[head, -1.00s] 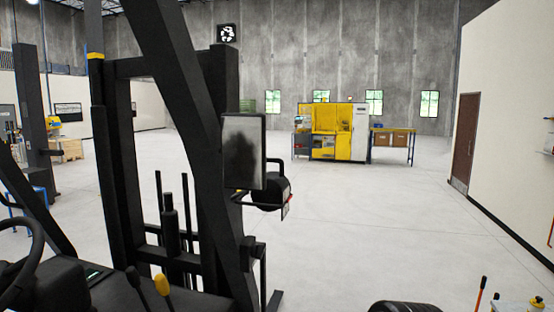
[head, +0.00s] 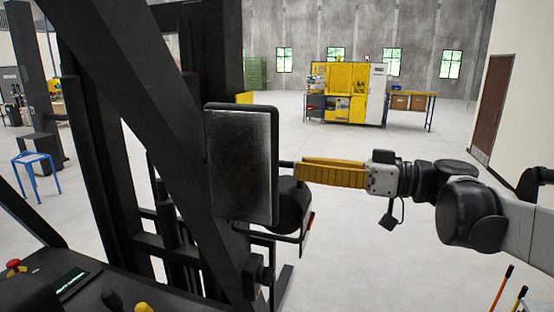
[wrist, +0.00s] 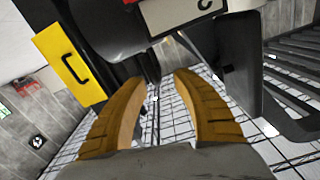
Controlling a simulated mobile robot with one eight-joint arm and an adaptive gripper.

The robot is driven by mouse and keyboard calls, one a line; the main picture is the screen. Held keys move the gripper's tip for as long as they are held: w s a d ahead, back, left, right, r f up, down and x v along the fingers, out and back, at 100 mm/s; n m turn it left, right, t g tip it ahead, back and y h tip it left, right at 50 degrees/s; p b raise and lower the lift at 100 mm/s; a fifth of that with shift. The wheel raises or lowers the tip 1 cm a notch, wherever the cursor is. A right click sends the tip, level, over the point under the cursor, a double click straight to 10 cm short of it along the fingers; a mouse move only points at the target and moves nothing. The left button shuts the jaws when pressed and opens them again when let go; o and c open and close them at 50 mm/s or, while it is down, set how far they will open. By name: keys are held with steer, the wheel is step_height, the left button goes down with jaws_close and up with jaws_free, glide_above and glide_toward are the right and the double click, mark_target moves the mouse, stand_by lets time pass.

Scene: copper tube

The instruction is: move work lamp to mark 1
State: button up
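A rounded black body on a bracket (head: 292,205) sits on the forklift beside its mirror. It looks like the work lamp, but I cannot be sure; the mirror partly hides it. My gripper (head: 303,172) reaches in from the right with long yellow-brown fingers, tips close to this black body. I cannot tell whether they touch. In the wrist view my gripper (wrist: 158,82) has its fingers apart with nothing clearly held between them. A dark rounded shape with a pale label (wrist: 180,14) hangs just beyond the tips. I cannot make out mark 1.
The black mirror (head: 241,165) and the forklift mast (head: 150,110) stand close on the left. A yellow machine (head: 345,92) and a table (head: 415,97) are far back. A blue stool (head: 36,165) stands at left. Open floor lies beyond the arm.

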mark_target(286, 164)
steer(key=x, duration=0.4)
steer(key=shift+w+p, duration=0.25)
steer(key=shift+p, duration=0.1)
steer(key=shift+a, duration=0.3)
steer(key=shift+f, duration=0.1)
steer(key=shift+w, duration=0.1)
jaws_close()
